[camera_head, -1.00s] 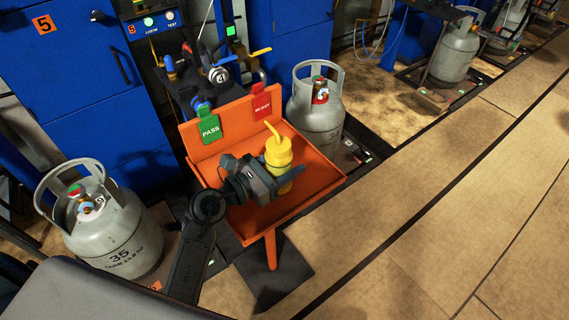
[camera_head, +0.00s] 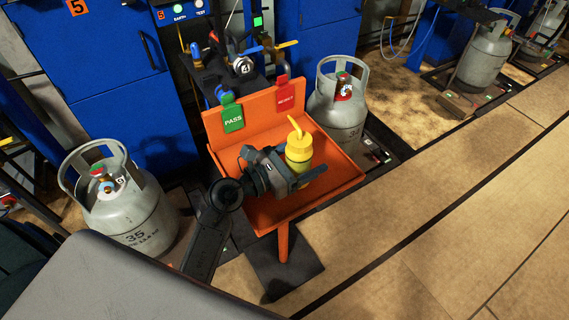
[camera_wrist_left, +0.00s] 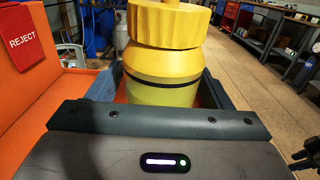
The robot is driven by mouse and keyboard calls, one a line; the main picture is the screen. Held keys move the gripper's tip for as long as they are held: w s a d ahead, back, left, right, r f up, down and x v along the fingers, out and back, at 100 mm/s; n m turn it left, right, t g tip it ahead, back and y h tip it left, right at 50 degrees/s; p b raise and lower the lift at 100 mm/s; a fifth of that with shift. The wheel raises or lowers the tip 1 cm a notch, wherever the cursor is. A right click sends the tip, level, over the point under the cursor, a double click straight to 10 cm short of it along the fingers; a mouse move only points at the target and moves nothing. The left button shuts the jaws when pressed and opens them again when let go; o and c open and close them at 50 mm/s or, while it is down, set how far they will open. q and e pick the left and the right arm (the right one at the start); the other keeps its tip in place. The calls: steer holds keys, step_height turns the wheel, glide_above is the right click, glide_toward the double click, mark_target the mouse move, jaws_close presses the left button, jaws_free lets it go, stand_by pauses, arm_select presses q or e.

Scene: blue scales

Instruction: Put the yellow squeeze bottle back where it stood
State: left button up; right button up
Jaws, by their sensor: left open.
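The yellow squeeze bottle (camera_head: 299,150) is upright in the orange tray (camera_head: 338,158), with its angled spout on top. My left gripper (camera_head: 308,173) is low around the bottle, one finger on each side, with its jaws open. In the left wrist view the bottle (camera_wrist_left: 163,65) stands between the two fingers; its lower part is hidden behind the gripper body. Whether its base touches the tray floor is hidden. My right gripper does not show in the head view.
Green PASS (camera_head: 231,113) and red REJECT (camera_head: 284,95) tags hang on the tray's back wall. Grey gas cylinders stand to the left (camera_head: 125,212) and just behind the right side (camera_head: 338,115). Open floor (camera_head: 440,245) lies to the right.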

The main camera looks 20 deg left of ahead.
arm_select(q)
steer(key=shift+v, duration=1.25)
steer(key=b+v, duration=0.1)
steer(key=v, duration=0.7)
steer(key=shift+s+a+f+b, duration=0.1)
steer(key=shift+b, duration=0.2)
steer(key=shift+s+a, duration=0.4)
steer(key=shift+s, duration=0.1)
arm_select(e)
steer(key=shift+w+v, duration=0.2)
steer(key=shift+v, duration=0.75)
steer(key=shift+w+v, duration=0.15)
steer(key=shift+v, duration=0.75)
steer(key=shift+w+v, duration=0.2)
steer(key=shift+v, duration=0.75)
